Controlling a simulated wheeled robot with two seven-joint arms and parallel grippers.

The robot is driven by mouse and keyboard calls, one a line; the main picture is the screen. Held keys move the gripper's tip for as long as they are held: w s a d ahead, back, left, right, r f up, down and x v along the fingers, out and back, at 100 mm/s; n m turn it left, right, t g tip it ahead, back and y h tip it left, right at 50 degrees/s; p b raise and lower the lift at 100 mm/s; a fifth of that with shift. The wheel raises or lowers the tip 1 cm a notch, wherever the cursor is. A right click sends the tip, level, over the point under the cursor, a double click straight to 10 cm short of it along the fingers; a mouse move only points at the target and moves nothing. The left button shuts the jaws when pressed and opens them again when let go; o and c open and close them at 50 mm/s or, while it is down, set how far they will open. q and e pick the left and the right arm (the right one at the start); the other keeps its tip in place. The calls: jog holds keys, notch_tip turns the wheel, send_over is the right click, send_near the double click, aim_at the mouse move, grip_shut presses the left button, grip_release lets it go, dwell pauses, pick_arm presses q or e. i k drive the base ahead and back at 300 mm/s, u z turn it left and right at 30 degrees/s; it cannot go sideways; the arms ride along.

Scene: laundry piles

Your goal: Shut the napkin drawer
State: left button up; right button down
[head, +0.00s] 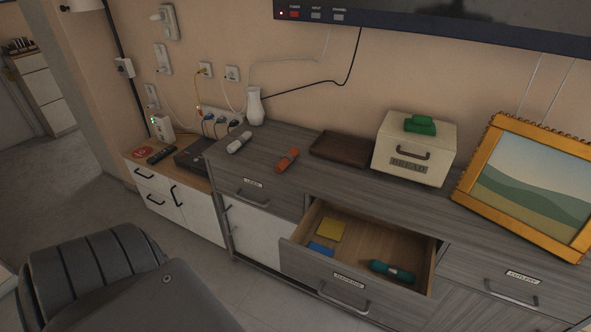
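The napkin drawer (345,292) is pulled well out of the grey wooden sideboard (455,215) in the head view. Its front bears a small white label, too small to read surely, and a dark bar handle (345,298). Inside lie a yellow square (330,229), a blue flat piece (321,249) and a dark green cylindrical item (392,272) at the right. Neither of my grippers is in view, and nothing touches the drawer front.
The neighbouring drawers, left (256,192) and right (510,283), are shut. A bread box (413,150), brown tray (342,150), white vase (255,107) and framed picture (530,190) stand on top. A dark grey padded seat (120,285) fills the lower left.

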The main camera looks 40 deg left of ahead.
aim_at(347, 277)
jog(key=u, duration=3.45)
jog(key=i, duration=1)
jog(key=z, duration=3.05)
